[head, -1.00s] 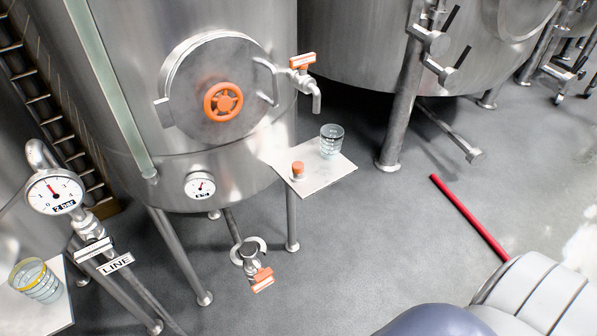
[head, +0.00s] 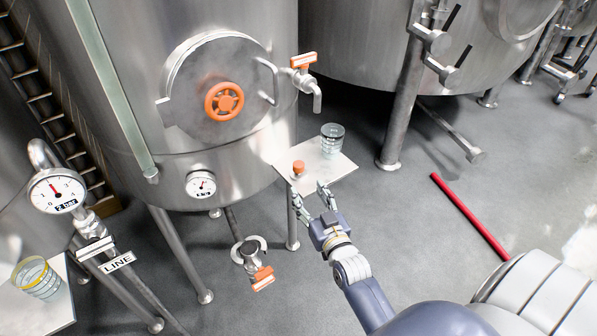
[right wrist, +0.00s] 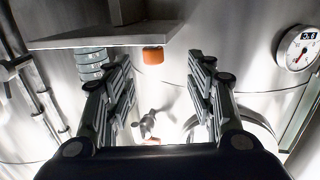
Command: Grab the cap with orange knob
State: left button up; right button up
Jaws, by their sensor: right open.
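The small cap with the orange knob (head: 298,168) stands on the pale shelf (head: 325,176) beside the big steel tank. In the right wrist view the orange knob (right wrist: 153,55) shows near the top, between the spread fingertips and beyond them. My right gripper (head: 310,196) is open and empty, at the shelf's near edge, just short of the cap. Its two fingers (right wrist: 160,75) also show wide apart in the right wrist view. My left gripper is not in view.
A clear glass (head: 332,140) stands on the same shelf, behind and right of the cap. The tank has a hatch with an orange handwheel (head: 224,101), an orange-handled tap (head: 303,62) and a gauge (head: 201,184). A red bar (head: 470,217) lies on the floor.

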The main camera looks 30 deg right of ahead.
aim_at(301, 168)
jog(key=w, duration=0.1)
jog(key=w+d+r, duration=0.1)
jog(key=w, duration=0.2)
jog(key=shift+w+d+r+p, duration=0.15)
jog(key=shift+w+r+p, duration=0.1)
jog(key=shift+r+p, duration=0.05)
jog(key=shift+w+d+f+p, duration=0.1)
jog(key=shift+w+d+p, duration=0.15)
jog(key=shift+w, duration=0.8)
jog(key=shift+w+d+f+p, duration=0.1)
jog(key=shift+w+d, duration=0.25)
jog(key=shift+w, duration=0.65)
jog(key=shift+w+d+f+p, duration=0.1)
jog(key=shift+w+d+p, duration=0.15)
jog(key=shift+w, duration=0.8)
jog(key=shift+r, duration=0.1)
grip_shut()
